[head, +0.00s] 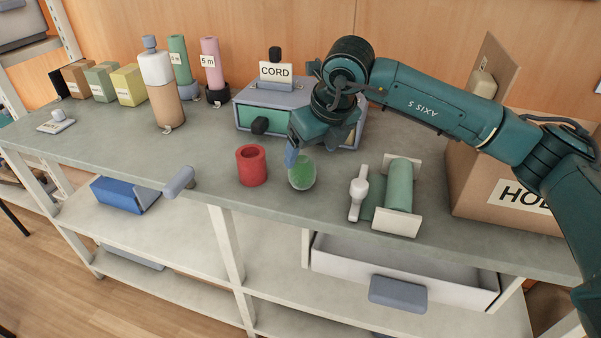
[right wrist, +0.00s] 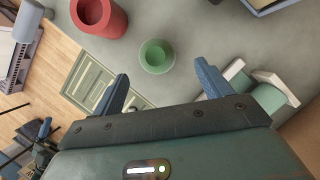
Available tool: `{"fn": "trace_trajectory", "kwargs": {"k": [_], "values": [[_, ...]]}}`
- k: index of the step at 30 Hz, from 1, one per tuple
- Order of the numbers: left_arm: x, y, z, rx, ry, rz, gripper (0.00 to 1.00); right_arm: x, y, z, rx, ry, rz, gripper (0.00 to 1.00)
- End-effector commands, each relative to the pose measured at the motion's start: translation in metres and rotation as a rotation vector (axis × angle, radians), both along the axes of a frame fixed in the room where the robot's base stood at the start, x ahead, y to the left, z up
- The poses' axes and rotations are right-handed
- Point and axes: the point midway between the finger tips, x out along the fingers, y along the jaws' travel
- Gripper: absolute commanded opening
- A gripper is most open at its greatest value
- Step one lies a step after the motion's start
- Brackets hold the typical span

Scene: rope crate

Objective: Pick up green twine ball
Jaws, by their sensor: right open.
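The green twine ball (head: 302,172) sits on the grey worktop, just right of a red hollow cylinder (head: 252,165). In the head view my right gripper (head: 291,155) is at the ball's upper left, with one blue finger clearly visible. I cannot tell exactly how high it is above the ball. My left gripper is not seen in the head view.
A green spool with pale end plates (head: 397,223) and a white handled item (head: 357,193) lie right of the ball. A grey box labelled CORD (head: 243,120) stands behind. A cardboard box (head: 470,190) is at the right. The worktop's front edge is close by, above an open drawer (head: 330,262).

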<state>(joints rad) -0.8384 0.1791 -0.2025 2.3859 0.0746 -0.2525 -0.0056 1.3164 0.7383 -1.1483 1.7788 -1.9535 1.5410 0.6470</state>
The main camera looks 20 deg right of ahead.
Motion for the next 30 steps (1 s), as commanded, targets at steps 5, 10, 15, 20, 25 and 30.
{"fn": "trace_trajectory", "kwargs": {"k": [5,10,15,20,25,30], "values": [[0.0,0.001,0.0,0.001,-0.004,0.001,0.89,0.009,0.004,-0.025,0.002,0.002,0.0,0.77],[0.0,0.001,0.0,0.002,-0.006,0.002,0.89,0.014,0.006,-0.035,0.003,0.002,0.002,0.77],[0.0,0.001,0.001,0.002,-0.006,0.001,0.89,0.026,0.012,-0.056,0.002,0.004,0.002,0.77],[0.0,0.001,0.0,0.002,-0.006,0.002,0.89,0.033,0.014,-0.073,0.002,0.002,0.001,0.77],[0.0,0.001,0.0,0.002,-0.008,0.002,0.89,0.035,0.014,-0.077,0.003,0.001,0.001,0.77],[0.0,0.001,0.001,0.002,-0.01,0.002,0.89,0.035,0.014,-0.076,0.003,0.001,0.001,0.73]]}}
